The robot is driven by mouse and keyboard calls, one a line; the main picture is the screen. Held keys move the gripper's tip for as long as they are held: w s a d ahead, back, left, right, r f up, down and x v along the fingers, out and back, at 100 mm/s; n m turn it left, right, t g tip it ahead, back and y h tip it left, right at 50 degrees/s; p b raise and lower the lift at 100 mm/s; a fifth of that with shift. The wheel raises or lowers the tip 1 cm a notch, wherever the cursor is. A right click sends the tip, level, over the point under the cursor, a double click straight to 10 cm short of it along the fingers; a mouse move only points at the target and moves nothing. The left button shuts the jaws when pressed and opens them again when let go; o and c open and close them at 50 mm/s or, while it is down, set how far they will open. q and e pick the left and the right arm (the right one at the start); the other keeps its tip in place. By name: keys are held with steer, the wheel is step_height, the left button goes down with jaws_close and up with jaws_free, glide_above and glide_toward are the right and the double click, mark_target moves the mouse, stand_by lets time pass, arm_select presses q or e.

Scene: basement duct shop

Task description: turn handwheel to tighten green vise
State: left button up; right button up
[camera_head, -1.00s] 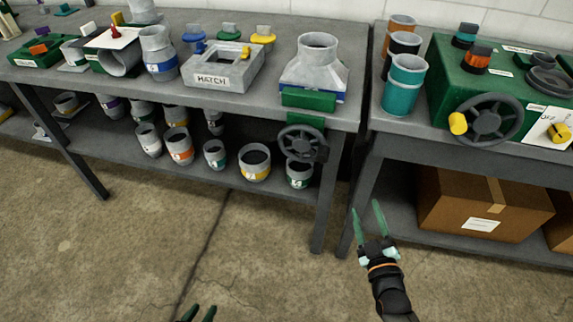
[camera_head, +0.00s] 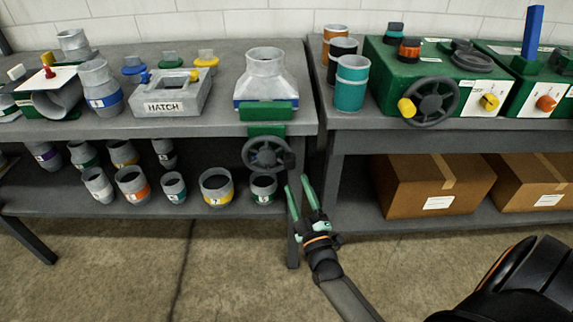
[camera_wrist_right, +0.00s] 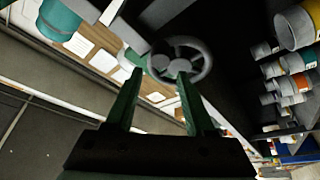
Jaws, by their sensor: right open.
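The green vise (camera_head: 266,111) sits at the front edge of the left bench, with a grey duct transition piece (camera_head: 265,75) standing in it. Its dark grey handwheel (camera_head: 261,153) hangs below the bench top, facing me, with a dark knob on its right side. My right gripper (camera_head: 298,183) is open and empty, with green fingers pointing up, just right of and below the handwheel. In the right wrist view the handwheel (camera_wrist_right: 206,60) shows just beyond the open fingertips (camera_wrist_right: 160,75). I cannot tell whether they touch. My left gripper is out of view.
A second handwheel (camera_head: 453,101) with a yellow knob is on a green machine (camera_head: 390,60) on the right bench. Several duct collars stand on the left lower shelf (camera_head: 50,205). Cardboard boxes (camera_head: 400,180) fill the right lower shelf. A bench leg (camera_head: 293,250) stands beside my right gripper.

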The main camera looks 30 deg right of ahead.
mark_target(290, 167)
steer(key=x, duration=0.8)
steer(key=shift+b, duration=0.3)
jaws_close()
stand_by(1.0)
